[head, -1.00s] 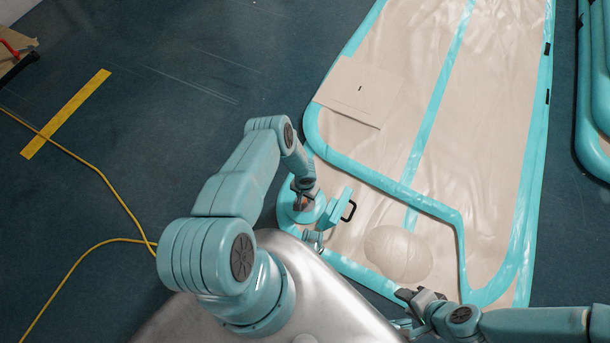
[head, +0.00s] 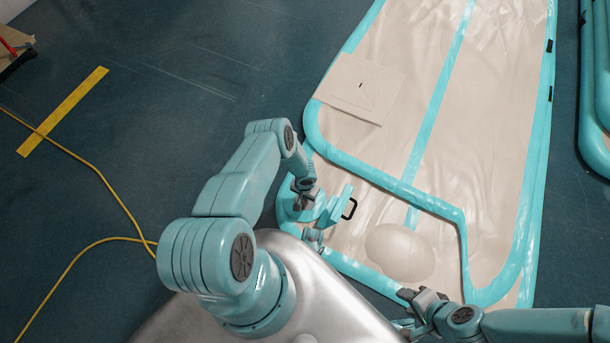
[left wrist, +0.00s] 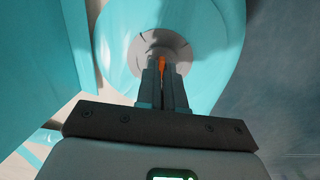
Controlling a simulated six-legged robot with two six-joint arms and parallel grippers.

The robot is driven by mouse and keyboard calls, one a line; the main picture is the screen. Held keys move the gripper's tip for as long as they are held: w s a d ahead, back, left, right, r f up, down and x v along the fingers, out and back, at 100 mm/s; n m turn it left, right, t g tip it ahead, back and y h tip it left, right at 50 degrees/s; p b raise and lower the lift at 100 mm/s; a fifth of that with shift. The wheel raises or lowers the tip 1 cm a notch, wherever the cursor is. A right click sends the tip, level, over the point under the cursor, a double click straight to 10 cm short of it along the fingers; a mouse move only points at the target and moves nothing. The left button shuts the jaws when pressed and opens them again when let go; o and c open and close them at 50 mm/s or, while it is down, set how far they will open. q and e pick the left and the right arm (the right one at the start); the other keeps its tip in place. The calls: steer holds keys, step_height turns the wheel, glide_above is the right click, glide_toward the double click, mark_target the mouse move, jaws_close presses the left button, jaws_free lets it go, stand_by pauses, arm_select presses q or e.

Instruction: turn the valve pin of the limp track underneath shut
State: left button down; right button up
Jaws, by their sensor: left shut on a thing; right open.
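The limp beige track (head: 345,225) with teal edging lies on the floor in the head view, its near end showing beneath another track (head: 480,120). At its near left corner is a round teal end. In the left wrist view this surface holds a grey round valve recess (left wrist: 140,52) with a small orange valve pin (left wrist: 162,65). My left gripper (head: 303,190) is over that corner; its fingers (left wrist: 162,75) are shut on the orange pin, hiding most of it. My right gripper (head: 422,296) is open and empty by the track's near edge.
A teal piece with a black handle (head: 349,209) stands right beside my left gripper. A rounded beige bulge (head: 398,252) lies between the grippers. A beige flat panel (head: 360,88) lies on the upper track. A yellow cable (head: 95,175) crosses the open floor at left.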

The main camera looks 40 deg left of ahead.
arm_select(q)
steer(key=m, duration=0.4)
steer(key=shift+m, duration=0.4)
steer(key=m+b, duration=0.1)
steer(key=m, duration=0.4)
steer(key=shift+f+b, duration=0.1)
steer(key=shift+b, duration=0.25)
steer(key=m+b, duration=0.1)
steer(key=m, duration=0.3)
steer(key=shift+m, duration=0.4)
steer(key=shift+m+b, duration=0.8)
steer(key=shift+m, duration=0.7)
steer(key=c, duration=1.3)
jaws_free()
steer(key=shift+o, duration=0.2)
